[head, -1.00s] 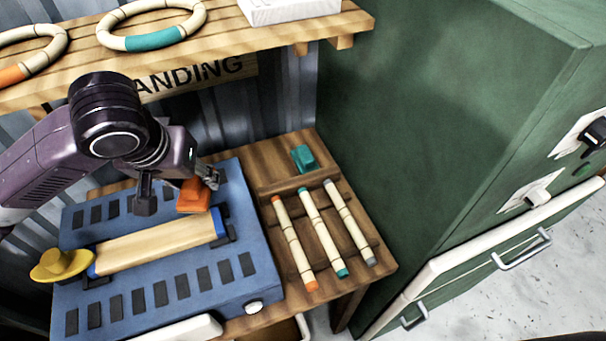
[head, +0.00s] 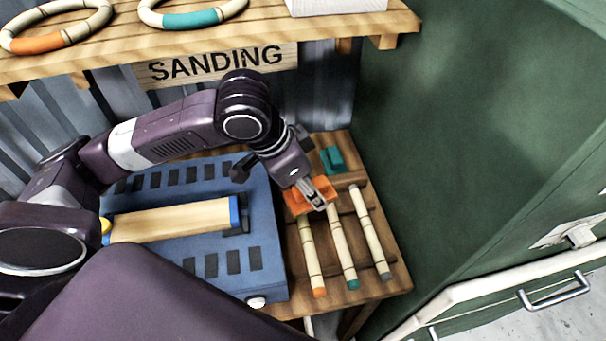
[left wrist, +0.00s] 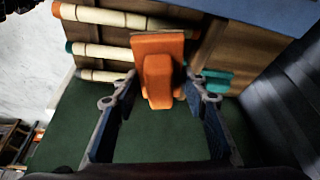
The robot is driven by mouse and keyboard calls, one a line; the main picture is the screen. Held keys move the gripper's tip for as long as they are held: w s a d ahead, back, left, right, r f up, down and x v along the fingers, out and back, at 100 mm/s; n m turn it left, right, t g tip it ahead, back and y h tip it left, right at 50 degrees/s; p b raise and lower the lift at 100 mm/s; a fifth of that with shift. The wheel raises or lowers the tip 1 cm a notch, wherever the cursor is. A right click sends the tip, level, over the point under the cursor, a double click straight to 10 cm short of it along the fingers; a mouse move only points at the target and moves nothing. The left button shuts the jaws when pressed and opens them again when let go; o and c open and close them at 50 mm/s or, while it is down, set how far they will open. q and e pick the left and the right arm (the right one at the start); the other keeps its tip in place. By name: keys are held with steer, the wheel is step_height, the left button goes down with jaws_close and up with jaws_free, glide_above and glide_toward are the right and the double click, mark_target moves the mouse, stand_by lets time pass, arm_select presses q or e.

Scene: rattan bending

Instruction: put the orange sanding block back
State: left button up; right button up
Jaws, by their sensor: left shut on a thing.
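The orange sanding block (head: 296,201) is held by my left gripper (head: 314,194) over the back left part of the wooden rack. It hides the upper end of at least one rattan stick. In the left wrist view the orange block (left wrist: 158,70) is between the two fingers of the left gripper (left wrist: 158,98). Whether its underside touches the rack is unclear. A teal sanding block (head: 332,160) sits at the back of the rack (head: 384,293), just behind the orange one. My right gripper is not in view.
Three rattan sticks with orange, teal (head: 342,245) and grey ends lie on the rack. A blue slotted bench (head: 215,248) holding a pale rattan piece (head: 175,220) is left. A shelf with rings (head: 190,18) is above. A green cabinet (head: 470,130) stands close on the right.

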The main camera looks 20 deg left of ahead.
arm_select(q)
steer(key=f+m, duration=0.1)
steer(key=f+b, duration=0.1)
steer(key=f, duration=0.1)
steer(key=f+m+b, duration=0.1)
steer(key=shift+s+d+f+m+g+h, duration=0.2)
steer(key=shift+s+d+m+g+h, duration=0.1)
steer(key=shift+g+h, duration=0.1)
steer(key=w+a+p, duration=0.1)
steer(key=w+a, duration=0.2)
steer(key=w, duration=0.1)
steer(key=w+a+f+p, duration=0.1)
steer(key=w+a+p, duration=0.1)
steer(key=w+a, duration=0.2)
steer(key=w+a+f+p, duration=0.1)
steer(key=w+a, duration=0.3)
steer(key=w, duration=0.1)
steer(key=shift+w+a+f, duration=0.15)
steer(key=shift+w+f, duration=0.1)
steer(key=shift+w, duration=0.15)
step_height(320, 180, down, 4)
steer(key=shift+f+p, duration=0.1)
steer(key=shift+p, duration=0.5)
steer(key=shift+f, duration=0.25)
steer(key=o, duration=1.1)
steer(key=shift+f, duration=0.1)
steer(key=shift+o, duration=0.2)
